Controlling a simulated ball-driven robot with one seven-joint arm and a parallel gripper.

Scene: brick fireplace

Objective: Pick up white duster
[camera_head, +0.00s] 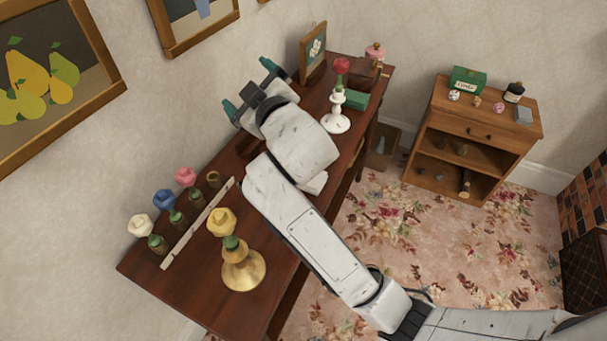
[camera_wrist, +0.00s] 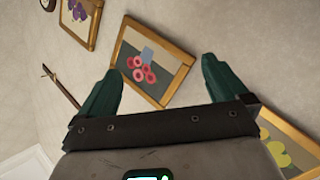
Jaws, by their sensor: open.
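The white duster (camera_head: 139,225) looks to be the white, flower-like head on a short green neck at the left end of a row on the dark wooden table (camera_head: 190,293). It stands nearest the wall at the table's near left end. My gripper (camera_head: 249,87) is open and empty, up by the wall over the far part of the table, well away from the white duster. In the wrist view my gripper (camera_wrist: 160,67) shows two spread green fingers with only wall and pictures beyond; the duster is not in that view.
Blue (camera_head: 164,200) and pink (camera_head: 187,177) heads stand beside the white one, behind a pale strip (camera_head: 197,224). A yellow head sits on a brass stand (camera_head: 243,272). A red head on a white stand (camera_head: 336,121) and a picture frame (camera_head: 313,50) are farther back.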

